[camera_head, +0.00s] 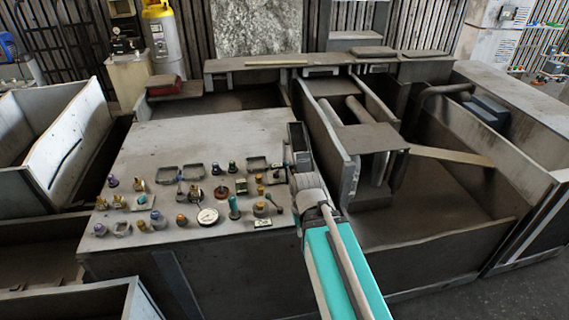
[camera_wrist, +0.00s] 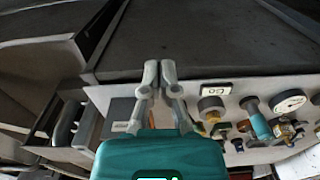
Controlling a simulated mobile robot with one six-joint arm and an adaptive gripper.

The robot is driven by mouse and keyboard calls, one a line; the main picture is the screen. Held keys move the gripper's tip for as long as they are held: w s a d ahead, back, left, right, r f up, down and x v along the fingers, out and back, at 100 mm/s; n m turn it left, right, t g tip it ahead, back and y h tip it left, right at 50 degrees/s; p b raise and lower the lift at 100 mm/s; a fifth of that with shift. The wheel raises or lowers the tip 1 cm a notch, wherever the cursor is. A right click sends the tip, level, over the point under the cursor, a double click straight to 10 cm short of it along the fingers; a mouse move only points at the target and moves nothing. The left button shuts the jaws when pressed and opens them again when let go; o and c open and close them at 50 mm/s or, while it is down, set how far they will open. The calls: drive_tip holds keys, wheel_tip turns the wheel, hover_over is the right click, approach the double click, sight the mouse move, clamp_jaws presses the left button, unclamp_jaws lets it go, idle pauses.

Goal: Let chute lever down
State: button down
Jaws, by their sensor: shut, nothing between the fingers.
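My gripper (camera_wrist: 159,68) is shut and empty in the wrist view, its two grey fingertips side by side above the near edge of the control panel. In the head view my arm reaches in from the lower right, and its end covers the panel's right edge. The grey panel (camera_head: 225,140) carries several knobs and levers. A small dark lever (camera_head: 273,203) stands near its right edge, beside a brass knob (camera_head: 260,209). I cannot tell which control is the chute lever. A teal handle (camera_head: 234,207) stands further left; it also shows in the wrist view (camera_wrist: 257,120).
A round white gauge (camera_head: 208,216) and a small label plate (camera_head: 262,223) sit among the closely spaced controls. A dark upright box (camera_head: 298,138) stands beside my wrist. Open metal bins (camera_head: 440,200) lie to the right. The panel's far half is bare.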

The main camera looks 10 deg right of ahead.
drive_tip(key=w+d+r+m+t+y+p, duration=0.1)
drive_tip(key=w+r+m+p, duration=0.4)
drive_tip(key=w, duration=0.5)
drive_tip(key=w+d+r+m+t+y+p, duration=0.1)
drive_tip(key=w+d+r+m+t+p, duration=0.3)
drive_tip(key=w+r+m, duration=0.4)
drive_tip(key=w+p, duration=0.1)
drive_tip(key=w, duration=0.2)
drive_tip(key=shift+d+r+m+t, duration=0.15)
drive_tip(key=shift+r+m+t, duration=0.15)
drive_tip(key=shift+t, duration=0.1)
drive_tip(key=shift+f, duration=0.15)
